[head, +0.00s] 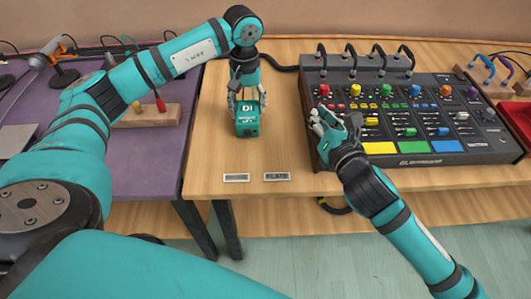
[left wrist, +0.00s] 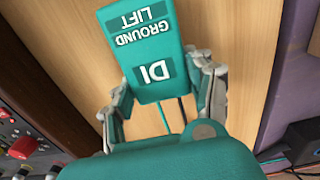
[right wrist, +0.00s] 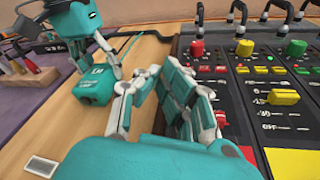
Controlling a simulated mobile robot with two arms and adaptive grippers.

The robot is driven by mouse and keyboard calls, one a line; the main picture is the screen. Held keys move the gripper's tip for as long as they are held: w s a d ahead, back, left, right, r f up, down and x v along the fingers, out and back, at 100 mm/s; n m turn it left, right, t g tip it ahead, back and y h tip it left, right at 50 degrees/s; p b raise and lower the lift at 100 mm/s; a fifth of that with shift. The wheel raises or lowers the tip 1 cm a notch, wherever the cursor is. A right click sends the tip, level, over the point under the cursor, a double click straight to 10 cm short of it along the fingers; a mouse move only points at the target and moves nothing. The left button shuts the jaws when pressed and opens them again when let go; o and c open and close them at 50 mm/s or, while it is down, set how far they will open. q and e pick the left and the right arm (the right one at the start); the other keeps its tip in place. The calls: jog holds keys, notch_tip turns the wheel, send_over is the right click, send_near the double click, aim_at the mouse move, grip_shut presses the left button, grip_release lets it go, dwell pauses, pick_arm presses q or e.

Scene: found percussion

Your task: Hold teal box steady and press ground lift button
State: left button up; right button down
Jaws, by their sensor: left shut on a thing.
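The teal box (head: 247,123) is at the middle of the wooden table, labelled "DI" and "GROUND LIFT" in the left wrist view (left wrist: 142,45). My left gripper (head: 247,106) comes down from above, its fingers (left wrist: 162,92) on either side of the box, shut on it. I cannot tell whether the box rests on the table. No separate button shows clearly beside the "GROUND LIFT" label. My right gripper (head: 325,120) is by the mixer's left edge, apart from the box. Its fingertips (right wrist: 160,72) are close together with nothing visible between them. The box also shows in the right wrist view (right wrist: 96,84).
A dark mixer (head: 420,120) with coloured knobs and cables stands to the right. Two small label plates (head: 236,177) lie near the table's front edge. A purple table (head: 90,185) with a wooden block (head: 145,117) adjoins at left. Table between box and mixer is clear.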

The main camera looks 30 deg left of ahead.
aim_at(248, 134)
jog(key=s+a+f+n+g, duration=0.1)
jog(key=s+a+n, duration=0.1)
jog(key=s, duration=0.2)
jog(key=s+a+f+n+g, duration=0.1)
jog(key=s+a+n, duration=0.1)
jog(key=s, duration=0.1)
jog(key=s+a+f+n+g, duration=0.1)
jog(key=s+a+n, duration=0.1)
jog(key=s+n, duration=0.1)
jog(key=shift+s+a+f+y, duration=0.15)
jog(key=shift+s, duration=0.3)
jog(key=shift+s+a+f+y, duration=0.1)
jog(key=shift+s+f+y, duration=0.05)
jog(key=shift+s, duration=0.25)
jog(key=shift+a+f+g, duration=0.2)
jog(key=shift+a+g, duration=0.1)
jog(key=shift+a, duration=0.05)
jog(key=x, duration=0.6)
jog(key=shift+w+a+f, duration=0.1)
jog(key=shift+w+a, duration=0.1)
jog(key=shift+w, duration=0.1)
jog(key=shift+w+a+f, duration=0.1)
jog(key=shift+w+a, duration=0.1)
jog(key=shift+a, duration=0.1)
jog(key=shift+v, duration=4.1)
jog(key=shift+a, duration=0.1)
pick_arm(q)
jog(key=o, duration=1.5)
jog(key=shift+c, duration=0.2)
